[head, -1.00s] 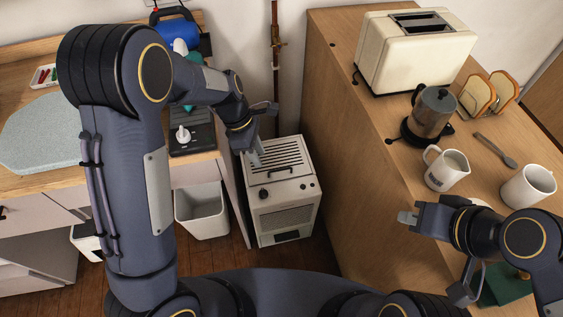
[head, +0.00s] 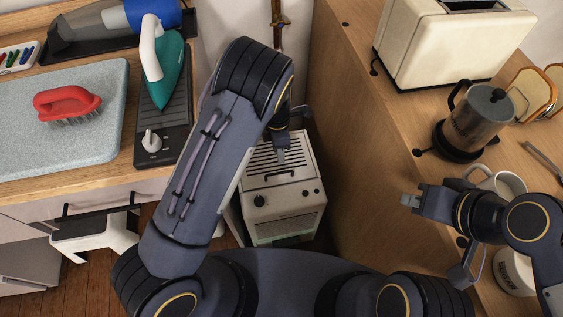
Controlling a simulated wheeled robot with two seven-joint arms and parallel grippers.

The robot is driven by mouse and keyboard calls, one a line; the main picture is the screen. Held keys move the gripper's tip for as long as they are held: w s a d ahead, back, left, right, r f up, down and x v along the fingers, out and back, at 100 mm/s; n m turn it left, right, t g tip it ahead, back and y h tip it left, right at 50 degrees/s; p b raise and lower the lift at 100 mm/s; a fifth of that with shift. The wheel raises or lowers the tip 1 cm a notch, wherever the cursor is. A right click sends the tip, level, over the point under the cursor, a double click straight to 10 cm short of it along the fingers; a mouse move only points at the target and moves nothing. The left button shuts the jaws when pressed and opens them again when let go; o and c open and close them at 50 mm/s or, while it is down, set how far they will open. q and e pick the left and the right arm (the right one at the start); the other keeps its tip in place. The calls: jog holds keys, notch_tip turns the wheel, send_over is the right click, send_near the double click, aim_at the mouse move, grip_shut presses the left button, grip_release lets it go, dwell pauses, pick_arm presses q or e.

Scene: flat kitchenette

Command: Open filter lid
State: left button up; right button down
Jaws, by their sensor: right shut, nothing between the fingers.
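A cream-white box unit (head: 284,221) stands on the floor between the two counters. Its top is a slatted grille lid (head: 258,170), which lies flat and looks closed. A dark round knob (head: 260,201) is on its upper front. My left gripper (head: 282,157) points down over the slatted top, near its back middle. Its fingers are small and partly hidden by my arm, so I cannot tell whether they are open or whether they touch the lid. My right gripper (head: 406,201) is shut and empty, above the left edge of the right counter.
The right counter (head: 345,110) holds a toaster (head: 440,45), a coffee pot (head: 480,122), mugs (head: 505,184) and toast slices (head: 533,92). The left counter holds a grey board (head: 70,140) with a red brush (head: 68,102), and a teal iron (head: 163,75). A white stool (head: 95,240) stands below.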

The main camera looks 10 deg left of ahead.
pick_arm(q)
send_over(280, 176)
notch_tip(280, 176, down, 7)
jog(key=shift+d+f, duration=0.1)
grip_shut()
dwell(0.3)
